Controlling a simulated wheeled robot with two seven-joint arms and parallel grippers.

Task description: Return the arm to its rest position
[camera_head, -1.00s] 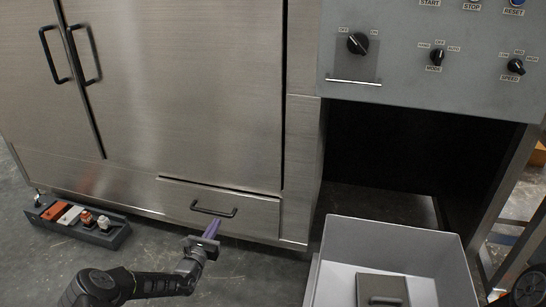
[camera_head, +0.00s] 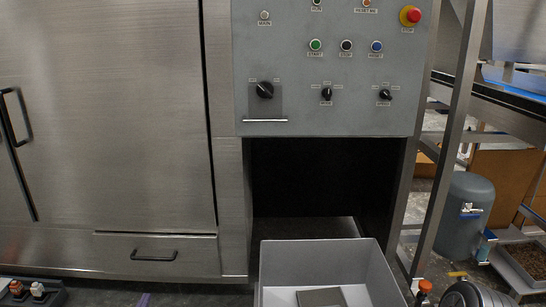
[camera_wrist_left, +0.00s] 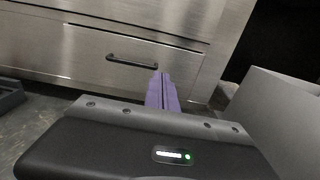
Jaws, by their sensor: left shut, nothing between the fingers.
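My left gripper shows only as purple fingertips (camera_head: 143,299) at the bottom edge of the head view; the rest of that arm is out of frame. In the left wrist view its purple fingers (camera_wrist_left: 162,93) are together, shut and empty. They point toward the low steel drawer (camera_wrist_left: 120,62), which is closed, and stand apart from its black handle (camera_head: 154,255). My right gripper is not in view.
A grey bin (camera_head: 272,265) with a grey lidded or handled object (camera_head: 320,297) in it stands right of the drawer. A dark rack (camera_head: 45,299) with small parts is at bottom left. Above is a control panel (camera_head: 350,115). A grey tank (camera_head: 465,215) stands at right.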

